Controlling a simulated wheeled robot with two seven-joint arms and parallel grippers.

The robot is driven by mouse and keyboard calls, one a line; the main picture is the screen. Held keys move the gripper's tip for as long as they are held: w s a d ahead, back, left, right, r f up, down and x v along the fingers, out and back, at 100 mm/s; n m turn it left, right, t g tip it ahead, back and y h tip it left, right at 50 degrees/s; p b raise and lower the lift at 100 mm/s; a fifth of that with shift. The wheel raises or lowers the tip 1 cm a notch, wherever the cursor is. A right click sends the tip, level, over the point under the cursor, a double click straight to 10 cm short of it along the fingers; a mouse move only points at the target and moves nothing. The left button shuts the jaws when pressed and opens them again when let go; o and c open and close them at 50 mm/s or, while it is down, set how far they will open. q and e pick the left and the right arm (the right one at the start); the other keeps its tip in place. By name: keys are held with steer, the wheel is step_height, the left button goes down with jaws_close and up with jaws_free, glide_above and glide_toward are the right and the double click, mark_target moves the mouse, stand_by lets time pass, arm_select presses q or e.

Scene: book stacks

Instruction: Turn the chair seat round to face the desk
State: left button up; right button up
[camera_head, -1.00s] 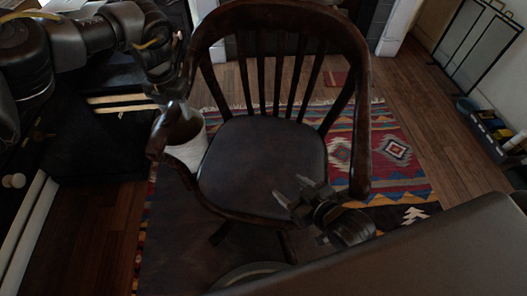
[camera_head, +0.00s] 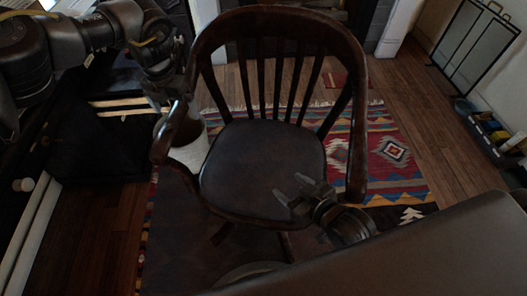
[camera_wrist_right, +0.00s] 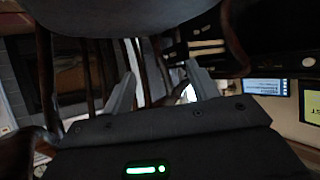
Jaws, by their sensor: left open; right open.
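The wooden chair (camera_head: 262,170) stands in the middle of the head view, its slatted back on the far side and its dark seat open toward me. The desk (camera_head: 95,140) is at the left, dark with pale drawer edges, partly hidden by my left arm. My left gripper (camera_head: 176,100) is at the chair's left arm and back; its fingers are hard to make out, and I cannot tell if they touch the wood. My right gripper (camera_head: 292,190) is open and empty over the right front of the seat. In the right wrist view its fingers (camera_wrist_right: 160,85) are spread, with the dark seat (camera_wrist_right: 130,15) across the top.
A patterned rug (camera_head: 400,160) lies under the chair. A fire screen (camera_head: 475,50) and a box of items (camera_head: 490,130) are at the right wall. Wooden floor is clear at right.

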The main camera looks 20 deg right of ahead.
arm_select(q)
step_height(320, 180, up, 7)
steer(key=p, duration=0.6)
steer(key=shift+r, duration=0.1)
